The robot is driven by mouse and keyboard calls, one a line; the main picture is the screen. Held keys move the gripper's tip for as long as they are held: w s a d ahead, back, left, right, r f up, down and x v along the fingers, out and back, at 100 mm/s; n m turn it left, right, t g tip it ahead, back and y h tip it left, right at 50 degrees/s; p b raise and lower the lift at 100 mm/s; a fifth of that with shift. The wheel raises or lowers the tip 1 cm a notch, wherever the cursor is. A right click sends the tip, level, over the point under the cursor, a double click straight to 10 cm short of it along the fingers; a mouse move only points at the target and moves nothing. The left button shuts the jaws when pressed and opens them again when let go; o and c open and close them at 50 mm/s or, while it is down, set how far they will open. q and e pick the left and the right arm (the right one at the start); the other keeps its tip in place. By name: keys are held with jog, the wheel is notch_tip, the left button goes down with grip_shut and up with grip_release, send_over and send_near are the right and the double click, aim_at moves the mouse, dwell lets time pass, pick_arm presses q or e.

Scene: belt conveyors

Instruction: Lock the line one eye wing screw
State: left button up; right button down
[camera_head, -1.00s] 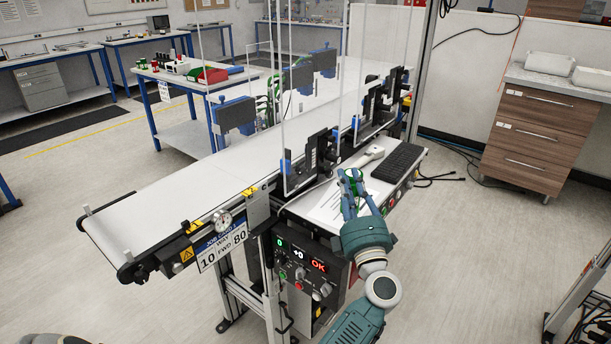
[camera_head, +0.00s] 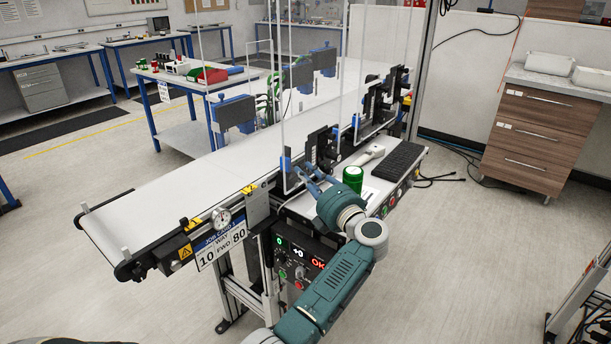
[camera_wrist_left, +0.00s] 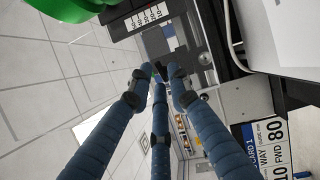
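My left gripper (camera_head: 301,172) reaches from below toward the near side of the belt, close to a blue part (camera_head: 286,162) on a black bracket at the belt edge. In the left wrist view its three blue fingers (camera_wrist_left: 160,75) point away from the camera. Their tips look apart, with nothing clearly held between them. I cannot make out the wing screw of the line one eye; it is too small or hidden. My right gripper is not in view.
A green can (camera_head: 352,179) stands on the side shelf right of my gripper, near a white handheld device (camera_head: 369,156) and a black keyboard (camera_head: 398,161). The white belt (camera_head: 150,207) is empty. Clear upright panels and black brackets (camera_head: 374,103) line it. A control box (camera_head: 290,268) hangs below.

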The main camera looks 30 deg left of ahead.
pick_arm(q)
jog(key=shift+w+a, duration=0.2)
jog(key=shift+a, duration=0.25)
jog(key=shift+c, duration=0.3)
grip_shut()
